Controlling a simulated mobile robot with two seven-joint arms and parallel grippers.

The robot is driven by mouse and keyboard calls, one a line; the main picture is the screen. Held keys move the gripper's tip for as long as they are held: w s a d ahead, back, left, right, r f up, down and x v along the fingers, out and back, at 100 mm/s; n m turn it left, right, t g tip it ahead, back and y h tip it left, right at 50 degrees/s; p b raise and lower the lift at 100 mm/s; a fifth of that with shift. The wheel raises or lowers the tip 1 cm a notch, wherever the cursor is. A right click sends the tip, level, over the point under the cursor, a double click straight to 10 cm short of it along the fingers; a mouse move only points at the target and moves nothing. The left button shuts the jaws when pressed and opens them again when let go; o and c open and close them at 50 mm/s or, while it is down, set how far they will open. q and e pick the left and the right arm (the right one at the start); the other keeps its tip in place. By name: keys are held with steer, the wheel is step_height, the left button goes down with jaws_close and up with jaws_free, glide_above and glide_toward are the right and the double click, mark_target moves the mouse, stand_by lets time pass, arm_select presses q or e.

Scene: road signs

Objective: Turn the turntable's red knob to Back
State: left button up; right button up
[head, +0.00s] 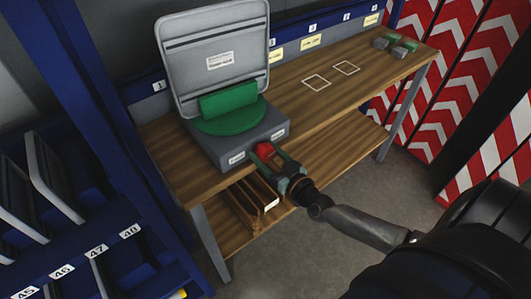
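The turntable is a grey box (208,150) with a green round plate (231,122) on top, at the left end of the wooden bench. A green block stands on the plate, and a grey sign panel (196,60) stands upright behind it. The red knob (264,149) is on the front of the box, between two small white labels too small to read. My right gripper (267,156) is at the knob, with its fingers around or just beside it. Whether the fingers touch or squeeze the knob cannot be told. My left gripper is out of view.
The wooden bench (345,88) has two white square outlines and several small grey and green blocks (396,45) at its far right. A wooden tray (262,195) sits on the shelf below. A blue rack (100,265) stands at left; red-and-white chevron panels (430,120) stand at right.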

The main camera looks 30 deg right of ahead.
steer(key=c, duration=0.8)
steer(key=shift+m, duration=0.8)
steer(key=o, duration=1.3)
steer(key=shift+s, duration=0.15)
steer(key=s, duration=1.2)
steer(key=shift+d, duration=0.45)
steer(key=shift+s, duration=0.1)
steer(key=s+a+f+n+g, duration=0.1)
steer(key=s+a+f+g, duration=0.3)
steer(key=a+f, duration=0.3)
steer(key=s+a+f+n+g+y, duration=0.1)
steer(key=s+a+f+g, duration=0.2)
steer(key=a+f, duration=0.3)
steer(key=shift+s+a+f+n+g, duration=0.35)
steer(key=shift+f+n+g, duration=0.05)
steer(key=shift+f+g, duration=0.5)
